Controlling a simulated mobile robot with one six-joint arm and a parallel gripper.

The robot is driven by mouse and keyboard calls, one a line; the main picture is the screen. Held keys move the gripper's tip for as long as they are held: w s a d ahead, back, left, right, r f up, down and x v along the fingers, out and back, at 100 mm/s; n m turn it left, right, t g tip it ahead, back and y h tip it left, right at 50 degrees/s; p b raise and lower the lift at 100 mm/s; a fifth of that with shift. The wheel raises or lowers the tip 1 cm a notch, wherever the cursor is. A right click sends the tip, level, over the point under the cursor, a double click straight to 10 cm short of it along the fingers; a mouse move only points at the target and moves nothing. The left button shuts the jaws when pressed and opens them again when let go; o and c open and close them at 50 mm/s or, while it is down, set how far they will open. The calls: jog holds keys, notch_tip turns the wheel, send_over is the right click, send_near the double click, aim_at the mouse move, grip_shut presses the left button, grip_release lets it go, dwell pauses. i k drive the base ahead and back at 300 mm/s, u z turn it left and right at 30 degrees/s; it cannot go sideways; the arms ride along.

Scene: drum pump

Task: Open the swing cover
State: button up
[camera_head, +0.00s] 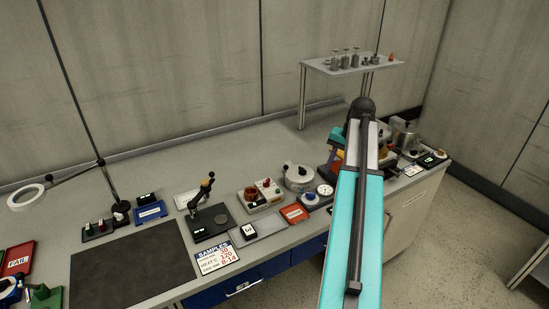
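I cannot pick out a swing cover for certain in this view. A lidded metal pot (299,178) stands on the bench left of my arm, its lid seemingly on. A second lidded metal vessel (404,137) stands at the bench's right end, partly hidden behind my arm. Dark, orange and blue parts (335,152) show just behind my turquoise arm link, too covered to identify. My arm rises from the bottom edge and bends at the dark joint near the bench's right end. My gripper does not show, so its place relative to any cover cannot be told.
The grey bench (150,180) carries a dark mat (130,265), a lever press (205,200), a red-knobbed box (260,196), trays and a SAMPLES sign (217,257). A raised shelf (352,66) with small metal items stands at the back.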

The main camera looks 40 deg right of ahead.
aim_at(292, 170)
jog(key=i, duration=0.85)
jog(key=z, duration=0.05)
